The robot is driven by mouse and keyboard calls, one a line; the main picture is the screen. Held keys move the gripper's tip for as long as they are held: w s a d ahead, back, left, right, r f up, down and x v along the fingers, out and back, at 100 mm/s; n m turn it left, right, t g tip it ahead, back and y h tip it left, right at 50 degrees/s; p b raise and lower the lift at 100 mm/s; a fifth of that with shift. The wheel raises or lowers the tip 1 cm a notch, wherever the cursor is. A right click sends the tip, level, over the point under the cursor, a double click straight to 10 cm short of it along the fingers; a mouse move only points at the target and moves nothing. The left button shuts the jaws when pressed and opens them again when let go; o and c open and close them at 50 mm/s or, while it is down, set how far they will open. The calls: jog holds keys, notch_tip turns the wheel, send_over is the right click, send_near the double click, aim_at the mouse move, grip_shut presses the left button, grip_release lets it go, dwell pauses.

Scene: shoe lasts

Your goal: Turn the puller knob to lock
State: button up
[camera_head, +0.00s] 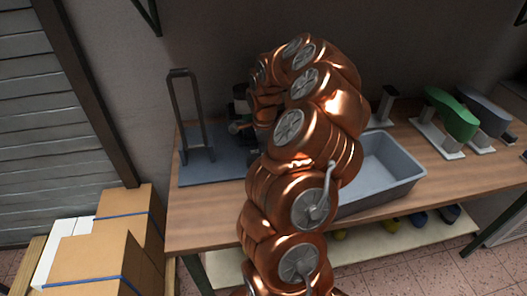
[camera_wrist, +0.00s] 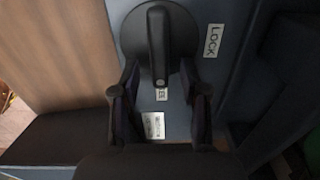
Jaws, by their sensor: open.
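The puller knob (camera_wrist: 158,45) is a black disc with a raised bar handle in the wrist view. The bar points down the picture toward a small, partly covered white label (camera_wrist: 162,94) whose visible letters look like "EE". A white LOCK label (camera_wrist: 213,40) is to the right of the knob. My gripper (camera_wrist: 159,75) is open, its dark fingertips on either side of the bar's lower end. I cannot tell whether they touch it.
A black upright frame (camera_head: 190,115) rises from the puller's left side. A grey bin (camera_head: 405,180) stands right of my arm on the wooden bench (camera_head: 210,218). A green shoe last (camera_head: 455,115) is farther right. Cardboard boxes (camera_head: 95,262) are stacked at lower left.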

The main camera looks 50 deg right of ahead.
jog(key=shift+f, duration=0.25)
grip_shut()
dwell(0.3)
